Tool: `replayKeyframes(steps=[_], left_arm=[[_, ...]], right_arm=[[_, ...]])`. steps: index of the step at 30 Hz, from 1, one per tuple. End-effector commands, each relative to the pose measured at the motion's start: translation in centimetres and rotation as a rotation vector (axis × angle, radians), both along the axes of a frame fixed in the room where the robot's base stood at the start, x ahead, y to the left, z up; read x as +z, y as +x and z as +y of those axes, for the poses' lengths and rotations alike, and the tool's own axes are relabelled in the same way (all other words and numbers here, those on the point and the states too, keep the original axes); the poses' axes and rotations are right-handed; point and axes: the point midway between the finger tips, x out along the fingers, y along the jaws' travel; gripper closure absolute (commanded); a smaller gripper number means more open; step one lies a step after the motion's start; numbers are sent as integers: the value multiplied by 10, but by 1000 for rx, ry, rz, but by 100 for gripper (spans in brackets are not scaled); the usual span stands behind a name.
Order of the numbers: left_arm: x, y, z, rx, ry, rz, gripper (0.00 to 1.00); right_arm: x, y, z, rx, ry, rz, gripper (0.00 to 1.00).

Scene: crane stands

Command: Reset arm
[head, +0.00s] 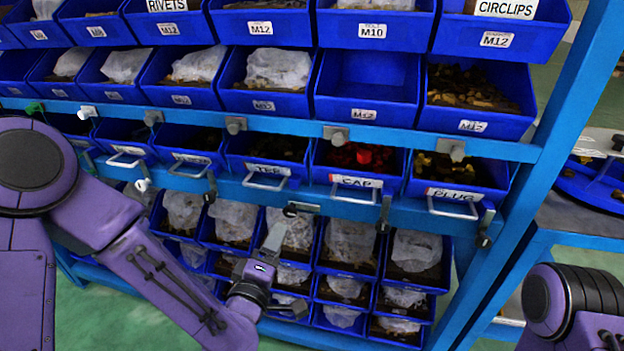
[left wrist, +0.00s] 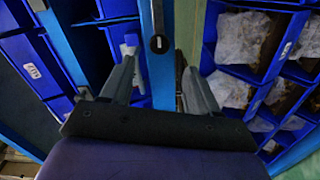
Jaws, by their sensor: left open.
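My left arm comes in from the left, reaching toward the blue shelf rack (head: 400,140). My left gripper (head: 276,232) is in front of the lower bins, just below the rail with the drawer handles. In the left wrist view the left gripper (left wrist: 158,75) has its two grey fingers spread apart, with nothing between them. A blue post (left wrist: 158,18) with a black knob (left wrist: 159,43) stands beyond the fingers; I cannot tell whether they touch it. Only part of my right arm shows at the lower right, and its gripper is out of view.
Blue bins labelled M12 (head: 261,28), M10 (head: 373,30) and CAP (head: 357,181) fill the rack in rows. Lower bins (head: 414,279) hold plastic-wrapped parts. A blue upright (head: 555,125) bounds the rack on the right. Green floor (head: 100,310) shows at lower left.

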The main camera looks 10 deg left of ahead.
Motion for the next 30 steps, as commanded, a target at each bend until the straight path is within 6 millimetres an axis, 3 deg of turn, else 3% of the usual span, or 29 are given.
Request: replayKeyframes(steps=[2, 4, 7, 9, 11, 12, 15, 18, 21, 24, 30], left_arm=[[-4, 0, -4, -19, 40, 19, 40], [-23, 0, -2, -34, 145, 103, 40], [-95, -22, 20, -55, 361, 366, 40], [-148, -53, 40, -78, 488, 569, 40], [-188, -87, 59, -103, 580, 734, 40], [-210, -112, 72, -119, 634, 841, 40], [-251, -177, 103, -157, 745, 1071, 40], [-271, -230, 125, -182, 820, 1218, 40], [-280, -261, 133, -216, 854, 1287, 40], [-284, -272, 133, -230, 854, 1307, 40], [-285, -271, 132, -228, 851, 1305, 40]], right_arm=[[0, 0, 0, 0, 0, 0, 57], [0, 0, 0, 0, 0, 0, 57], [8, 0, 0, 0, 0, 0, 57], [14, 0, 0, 0, 0, 0, 57], [20, 0, 0, 0, 0, 0, 57], [23, 0, 0, 0, 0, 0, 57], [31, 0, 0, 0, 0, 0, 57], [38, 0, 0, 0, 0, 0, 57], [41, 0, 0, 0, 0, 0, 57], [41, 0, 0, 0, 0, 0, 57], [40, 0, 0, 0, 0, 0, 57]])
